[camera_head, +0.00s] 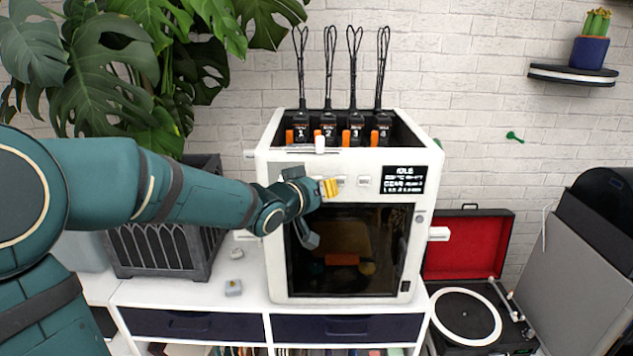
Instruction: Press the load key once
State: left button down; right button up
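The white printer (430,160) stands on the cabinet, with a row of small light keys across the front above its dark door. Two keys show, one beside my fingertips (342,181) and one further right (364,181). Their labels are too small to read, so I cannot tell which is the load key. My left gripper (329,187) is at the panel's left part, its yellow tips close to the keys. It hides part of the row. I cannot tell whether it touches a key. The display (404,180) reads IDLE. My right gripper is not in view.
Several black spools or cartridges with orange tabs (329,130) stand in the printer's open top. A dark crate (165,245) and plant (90,70) are at left. A turntable (466,316) and red-lined case (470,245) are at right. Small grey pieces (233,288) lie on the white cabinet top.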

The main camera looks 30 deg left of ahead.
pick_arm(q)
jog(key=shift+w+a, duration=0.2)
jog(key=shift+w, duration=0.15)
dwell(0.4)
jog(key=shift+s+d, duration=0.1)
jog(key=shift+s, duration=0.05)
jog(key=shift+s+d, duration=0.3)
jog(key=shift+s, duration=0.25)
dwell(0.3)
jog(key=s+d+b, duration=0.1)
jog(key=s+b, duration=0.1)
jog(key=s, duration=0.1)
jog(key=s+d+b, duration=0.1)
jog(key=shift+s+d, duration=0.15)
jog(key=shift+d, duration=0.2)
dwell(0.7)
